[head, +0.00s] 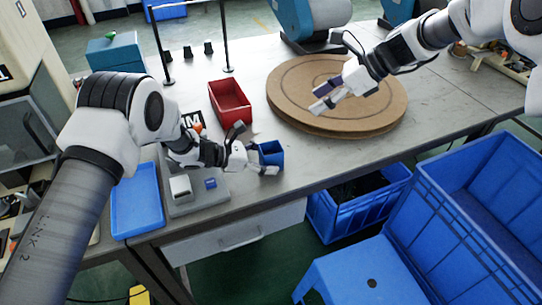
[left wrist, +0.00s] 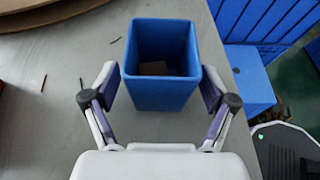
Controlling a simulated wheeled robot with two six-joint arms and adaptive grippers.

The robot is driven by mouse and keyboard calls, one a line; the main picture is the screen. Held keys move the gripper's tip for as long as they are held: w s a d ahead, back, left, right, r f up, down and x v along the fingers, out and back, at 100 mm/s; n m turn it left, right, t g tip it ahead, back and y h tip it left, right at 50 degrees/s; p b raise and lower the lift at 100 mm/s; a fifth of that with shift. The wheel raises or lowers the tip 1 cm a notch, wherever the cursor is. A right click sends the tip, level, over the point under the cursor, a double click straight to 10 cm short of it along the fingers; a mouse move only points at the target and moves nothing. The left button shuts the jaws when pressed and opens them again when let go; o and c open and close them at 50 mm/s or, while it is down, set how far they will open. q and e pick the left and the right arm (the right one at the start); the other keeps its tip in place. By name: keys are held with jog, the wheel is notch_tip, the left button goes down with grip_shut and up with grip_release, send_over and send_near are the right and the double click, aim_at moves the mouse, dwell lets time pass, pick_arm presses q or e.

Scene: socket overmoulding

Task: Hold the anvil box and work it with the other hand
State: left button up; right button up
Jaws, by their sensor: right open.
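A small open-topped blue box (head: 270,153), which I take for the anvil box, is near the table's front edge in the head view. In the left wrist view the box (left wrist: 162,92) is between the fingers of my left gripper (left wrist: 160,82). My right gripper (head: 330,97) is open and empty above the round brown turntable, apart from the box.
A red bin (head: 229,101) stands behind the left gripper. A grey fixture plate (head: 198,203) and a blue tray (head: 137,200) lie at the left front. The round turntable (head: 390,112) fills the middle. Blue crates (head: 480,215) stand on the floor in front of the table.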

pick_arm(q)
jog(key=v, duration=1.2)
